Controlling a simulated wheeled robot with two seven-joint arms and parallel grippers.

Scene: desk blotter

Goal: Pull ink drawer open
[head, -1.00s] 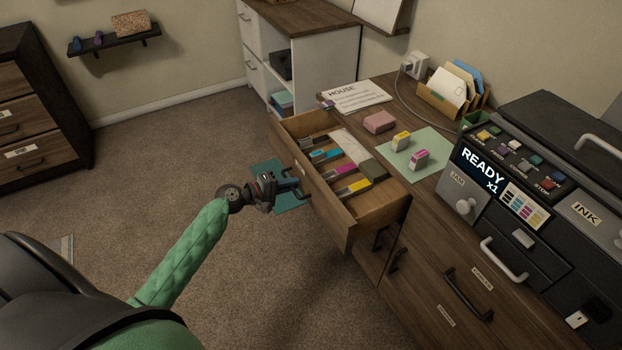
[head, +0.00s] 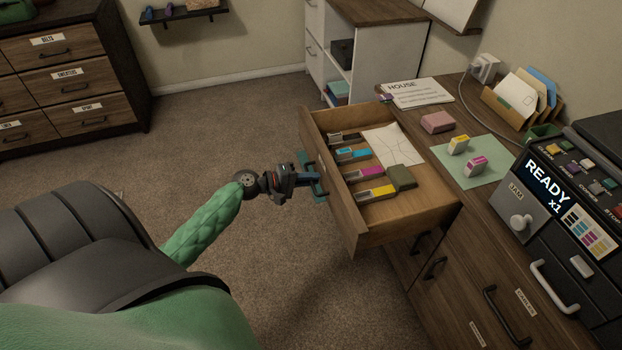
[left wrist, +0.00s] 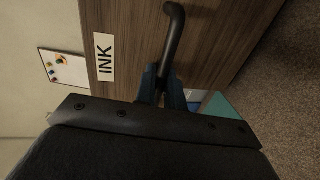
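The ink drawer (head: 344,214) stands well out from the wooden desk, its inside open to view. It holds a row of cartridges with dark, cyan, magenta and yellow parts, a sheet of paper (head: 392,146) and an olive block (head: 401,177). In the left wrist view the drawer front (left wrist: 215,40) carries an INK label (left wrist: 105,58) and a dark curved handle (left wrist: 173,38). My left gripper (head: 308,180) is at the front of the drawer. Its fingers (left wrist: 163,90) are on both sides of the handle and appear closed on it. My right gripper is out of view.
On the desk top are a green mat (head: 478,170) with yellow and magenta cartridges, a pink block (head: 438,122), a HOUSE sheet (head: 417,93) and a printer (head: 590,200) reading READY x1. Open carpet (head: 230,130) lies left of the drawer.

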